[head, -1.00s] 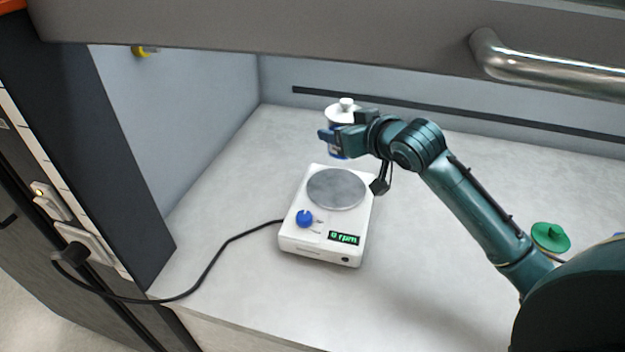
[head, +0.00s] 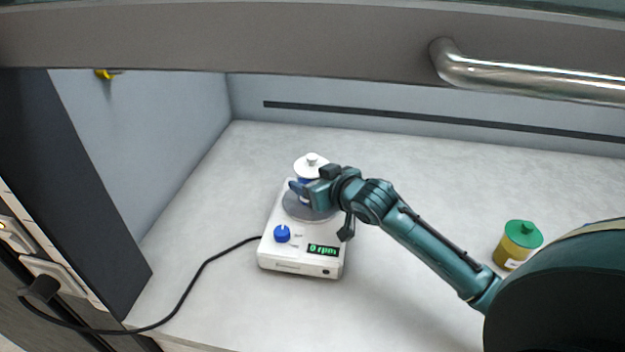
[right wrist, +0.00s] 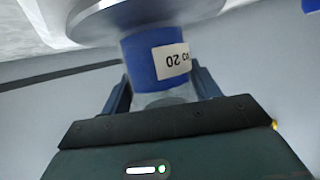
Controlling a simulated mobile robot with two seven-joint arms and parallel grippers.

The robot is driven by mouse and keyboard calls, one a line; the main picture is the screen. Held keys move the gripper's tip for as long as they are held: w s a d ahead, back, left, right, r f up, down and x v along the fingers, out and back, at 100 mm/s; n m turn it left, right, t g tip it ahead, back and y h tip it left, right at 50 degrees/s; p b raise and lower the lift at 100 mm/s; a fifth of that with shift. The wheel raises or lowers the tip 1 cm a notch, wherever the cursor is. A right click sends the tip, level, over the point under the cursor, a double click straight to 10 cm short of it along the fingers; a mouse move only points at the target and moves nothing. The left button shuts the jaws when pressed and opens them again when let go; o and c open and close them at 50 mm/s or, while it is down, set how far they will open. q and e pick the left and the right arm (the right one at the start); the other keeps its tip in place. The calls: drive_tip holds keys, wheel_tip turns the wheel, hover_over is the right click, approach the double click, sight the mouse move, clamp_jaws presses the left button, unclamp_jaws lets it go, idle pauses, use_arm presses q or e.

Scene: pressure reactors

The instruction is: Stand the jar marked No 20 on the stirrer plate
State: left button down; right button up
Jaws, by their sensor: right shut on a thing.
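The jar marked No 20 (head: 311,165) has a white knobbed lid and a blue band; its label (right wrist: 171,61) reads 20, upside down in the right wrist view. My right gripper (head: 304,191) is shut around the jar, and its fingers flank the blue band in the right wrist view (right wrist: 163,88). The stirrer plate (head: 298,243) is a white box with a round grey top, a blue knob and a display at 0 rpm. The jar appears over the round top; the gripper hides its base, so I cannot tell whether it touches. My left gripper is out of view.
A yellow jar with a green lid (head: 518,244) stands at the right, near my arm. A black cord (head: 205,273) runs left from the stirrer. A sash with a metal handle (head: 530,75) spans the top. The bench around the stirrer is mostly clear.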

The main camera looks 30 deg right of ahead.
drive_tip(key=o, duration=1.2)
drive_tip(key=shift+f, duration=0.1)
drive_tip(key=shift+s+r, duration=0.15)
drive_tip(key=shift+r, duration=0.05)
drive_tip(key=v, duration=1.1)
drive_tip(key=shift+s, duration=0.35)
